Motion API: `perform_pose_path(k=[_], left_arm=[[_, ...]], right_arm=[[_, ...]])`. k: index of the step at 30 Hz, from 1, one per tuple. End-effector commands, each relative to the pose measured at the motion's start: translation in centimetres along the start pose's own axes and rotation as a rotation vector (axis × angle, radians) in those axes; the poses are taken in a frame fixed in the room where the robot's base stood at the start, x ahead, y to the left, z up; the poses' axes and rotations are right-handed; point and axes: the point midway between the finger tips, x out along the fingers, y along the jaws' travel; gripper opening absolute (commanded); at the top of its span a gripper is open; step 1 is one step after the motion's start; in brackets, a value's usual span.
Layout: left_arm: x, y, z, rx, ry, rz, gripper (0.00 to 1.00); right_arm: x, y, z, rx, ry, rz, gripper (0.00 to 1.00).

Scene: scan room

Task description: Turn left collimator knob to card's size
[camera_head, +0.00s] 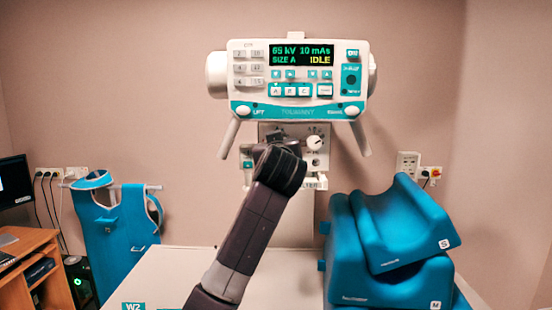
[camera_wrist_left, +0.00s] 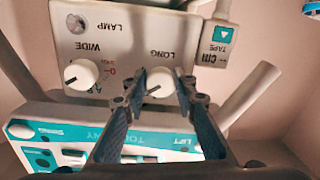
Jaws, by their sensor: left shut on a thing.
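The collimator panel (camera_wrist_left: 122,50) shows upside down in the left wrist view. My left gripper (camera_wrist_left: 160,88) has its fingers on both sides of the white left knob (camera_wrist_left: 158,79), marked LONG, and is shut on it. The knob's dark pointer line shows between the fingers. The other knob (camera_wrist_left: 84,75), marked WIDE, is free and also shows in the head view (camera_head: 314,142). In the head view my left gripper (camera_head: 276,140) is at the panel and hides the left knob. No size card can be made out. My right gripper is out of view.
The console (camera_head: 300,82) above reads 65 kV 10 mAs, SIZE A, IDLE. Two handles (camera_head: 229,138) slant down from it. Blue foam blocks (camera_head: 390,275) stand on the pale table (camera_head: 175,275) at right. A blue apron (camera_head: 115,225) hangs at left.

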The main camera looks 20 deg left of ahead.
Motion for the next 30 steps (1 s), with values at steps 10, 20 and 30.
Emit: perform_pose_path(k=[10,20,30], left_arm=[[0.0,0.2,0.3,-0.333,-0.019,0.008,0.02],[0.0,0.2,0.1,-0.609,-0.030,0.012,0.02],[0.0,0.1,0.0,-0.775,-0.036,0.013,0.02]], right_arm=[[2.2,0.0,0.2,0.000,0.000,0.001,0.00],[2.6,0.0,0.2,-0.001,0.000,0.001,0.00],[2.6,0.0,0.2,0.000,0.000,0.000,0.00]])
